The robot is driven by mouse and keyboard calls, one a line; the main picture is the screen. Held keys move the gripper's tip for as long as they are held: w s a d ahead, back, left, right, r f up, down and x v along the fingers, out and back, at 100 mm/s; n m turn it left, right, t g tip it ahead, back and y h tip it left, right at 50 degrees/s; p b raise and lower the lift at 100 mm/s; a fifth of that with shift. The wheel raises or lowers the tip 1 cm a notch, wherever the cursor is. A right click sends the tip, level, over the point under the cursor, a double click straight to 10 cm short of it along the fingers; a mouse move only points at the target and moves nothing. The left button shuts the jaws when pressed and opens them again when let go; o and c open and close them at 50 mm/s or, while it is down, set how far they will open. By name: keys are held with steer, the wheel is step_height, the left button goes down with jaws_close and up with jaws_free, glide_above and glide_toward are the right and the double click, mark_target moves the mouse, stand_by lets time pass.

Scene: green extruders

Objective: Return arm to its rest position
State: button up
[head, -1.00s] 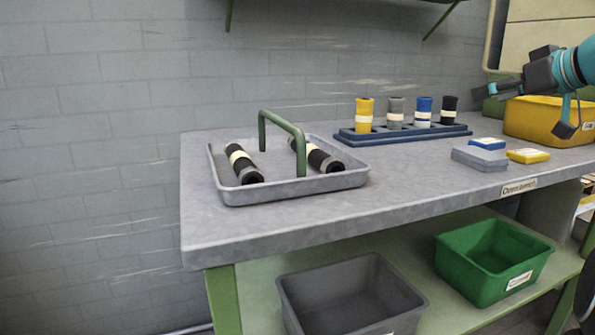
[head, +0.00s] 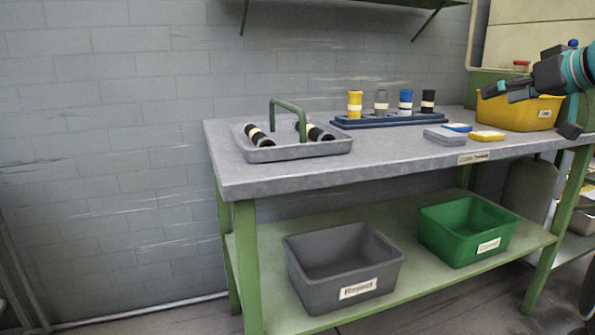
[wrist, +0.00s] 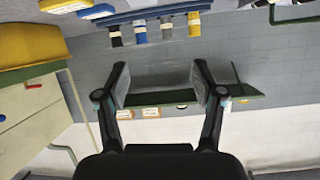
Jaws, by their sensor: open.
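My gripper (wrist: 163,88) is open and empty in the wrist view, its two dark fingers spread wide apart. In the head view my gripper (head: 497,92) shows at the right edge on the teal arm, raised in front of the yellow bin (head: 540,112). The workbench (head: 240,172) stands below and to the left of it. The wrist view looks past the fingers at the grey wall, apparently upside down.
A grey tray (head: 290,152) with a green handle holds two black cylinders. A blue rack (head: 395,121) holds several coloured cylinders. Small flat boxes (head: 487,135) lie near the yellow bin. Grey (head: 340,268) and green (head: 468,230) bins stand on the lower shelf.

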steer(key=s+d+f+m+g+h, duration=0.1)
steer(key=d+f+m+g+h, duration=0.15)
steer(key=f+m, duration=0.65)
steer(key=s+a+f+n+g+p, duration=0.1)
steer(key=s+a+f+g, duration=0.3)
steer(key=f, duration=0.8)
steer(key=s+a+f+n+h+p, duration=0.1)
steer(key=s+a+f, duration=0.4)
steer(key=s+a, duration=0.6)
steer(key=s+a+f+n+p, duration=0.4)
steer(key=s+a+f, duration=0.1)
steer(key=s+a, duration=0.6)
steer(key=shift+s+a+n+g+h, duration=0.25)
steer(key=shift+n+g+h, duration=0.1)
steer(key=shift+g, duration=0.1)
steer(key=shift+f, duration=0.1)
steer(key=shift+c, duration=0.2)
